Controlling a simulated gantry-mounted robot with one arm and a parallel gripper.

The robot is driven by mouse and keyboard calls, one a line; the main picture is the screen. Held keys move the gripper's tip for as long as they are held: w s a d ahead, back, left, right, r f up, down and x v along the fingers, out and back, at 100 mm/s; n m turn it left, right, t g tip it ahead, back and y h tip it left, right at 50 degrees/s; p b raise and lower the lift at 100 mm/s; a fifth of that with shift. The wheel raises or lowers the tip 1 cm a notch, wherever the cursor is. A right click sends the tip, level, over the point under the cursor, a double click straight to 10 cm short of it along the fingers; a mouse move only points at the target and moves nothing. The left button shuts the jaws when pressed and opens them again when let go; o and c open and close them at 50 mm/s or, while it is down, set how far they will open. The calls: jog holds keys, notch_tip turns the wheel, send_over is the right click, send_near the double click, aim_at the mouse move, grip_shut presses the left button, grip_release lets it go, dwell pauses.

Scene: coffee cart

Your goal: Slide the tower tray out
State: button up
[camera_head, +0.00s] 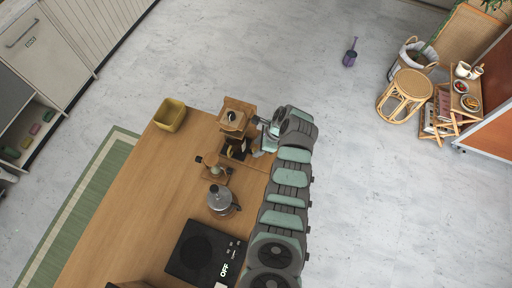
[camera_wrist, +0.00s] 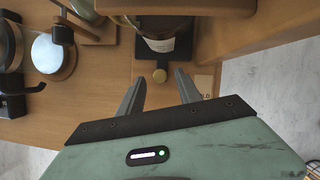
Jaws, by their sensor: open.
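The wooden tower (camera_head: 236,118) stands near the far right edge of the wooden table. In the wrist view, a dark vessel with a pale label (camera_wrist: 162,43) stands inside it, and a round brass-coloured knob (camera_wrist: 160,76) shows below it. The knob appears to belong to the tower tray (camera_wrist: 142,68), which is mostly hidden by the tower and the vessel. My gripper (camera_wrist: 161,75) is open and empty. Its two fingers point at the tower's front, one on each side of the knob in the picture. I cannot tell whether they touch it.
A grinder-like item (camera_head: 216,172) and a metal kettle (camera_head: 222,198) stand near the tower. A black hot plate (camera_head: 204,252) reading "OFF" lies nearer. A yellow bin (camera_head: 171,114) sits at the table's far corner. The table (camera_head: 130,215) is clear on the left.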

jog(key=shift+w+a+f, duration=0.1)
jog(key=shift+a+f, duration=0.15)
jog(key=shift+f, duration=0.3)
jog(key=shift+a+f, duration=0.2)
jog(key=shift+f, duration=0.25)
grip_shut()
dwell(0.9)
jog(key=shift+d, duration=0.15)
